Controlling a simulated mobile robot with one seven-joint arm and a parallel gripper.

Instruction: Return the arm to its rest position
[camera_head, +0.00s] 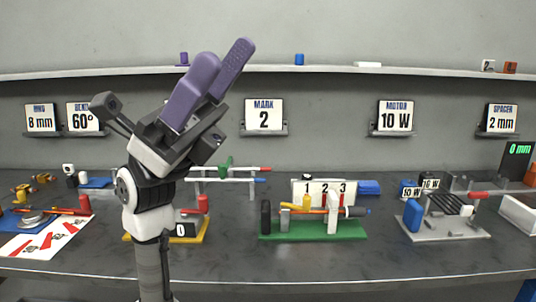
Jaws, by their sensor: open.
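My gripper (224,72) is raised in the left half of the head view, its two purple fingers pointing up and to the right. The fingers are a little apart, with nothing visible between them. My arm (152,200) rises from the bottom edge, upright in front of the bench. The gripper is in front of the grey wall and overlaps the long shelf; it appears clear of the bench. Part of the yellow-based station behind the arm is hidden.
The dark bench (300,262) holds a green fixture (320,237) in the middle, a yellow-based station (205,230) behind my arm and a grey fixture (445,232) at right. A red-patterned sheet (40,243) lies at left. A shelf (330,70) and sign cards (264,115) line the wall. The bench's front strip is clear.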

